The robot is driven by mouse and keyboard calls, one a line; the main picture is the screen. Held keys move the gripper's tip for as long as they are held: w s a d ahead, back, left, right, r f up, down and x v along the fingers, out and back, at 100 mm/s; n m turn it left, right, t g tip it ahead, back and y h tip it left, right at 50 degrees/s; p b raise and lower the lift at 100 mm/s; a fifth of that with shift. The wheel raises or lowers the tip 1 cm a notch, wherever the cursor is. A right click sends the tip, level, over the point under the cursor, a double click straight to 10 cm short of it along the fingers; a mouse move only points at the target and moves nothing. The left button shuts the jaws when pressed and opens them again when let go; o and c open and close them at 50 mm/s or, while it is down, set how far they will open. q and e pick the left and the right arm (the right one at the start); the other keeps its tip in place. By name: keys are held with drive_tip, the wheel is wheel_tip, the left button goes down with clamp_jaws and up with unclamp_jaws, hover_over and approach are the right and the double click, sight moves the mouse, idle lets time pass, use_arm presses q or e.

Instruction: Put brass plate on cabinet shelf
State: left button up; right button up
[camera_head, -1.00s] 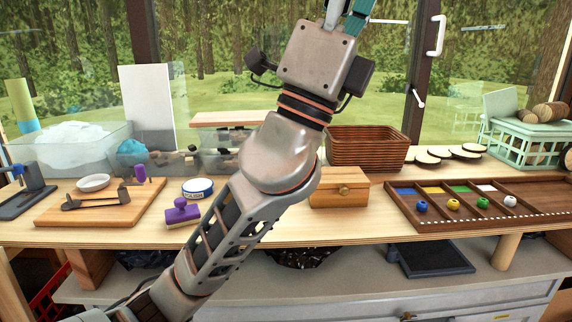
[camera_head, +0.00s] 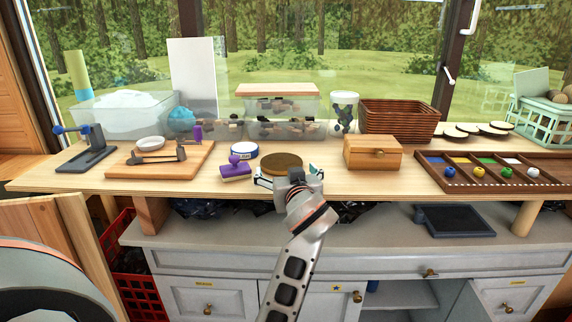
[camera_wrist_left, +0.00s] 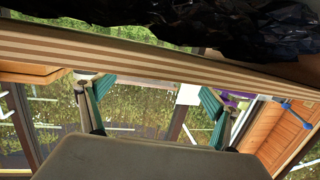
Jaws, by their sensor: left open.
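The brass plate (camera_head: 282,162), a round brownish disc, lies near the front edge of the worktop, right of the purple stamp. My left gripper (camera_head: 288,177) is at the worktop's front edge, just before the plate, its fingers spread apart to either side. In the left wrist view the open gripper (camera_wrist_left: 157,93) has teal finger pads with nothing between them; I cannot make out the plate there. The white cabinet (camera_head: 250,258) stands under the worktop. Its open compartment, with a shelf (camera_head: 405,293), shows low at the right of centre. My right gripper is not in view.
A wooden box (camera_head: 372,153) stands right of the plate. A purple stamp (camera_head: 236,170) and a round tin (camera_head: 244,150) are left of it. The worktop edge (camera_wrist_left: 150,65) crosses the wrist view. A black tray (camera_head: 455,221) lies on the cabinet top.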

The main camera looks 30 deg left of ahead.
sight(282, 164)
use_arm(q)
drive_tip(key=x, duration=0.6)
drive_tip(key=c, duration=1.2)
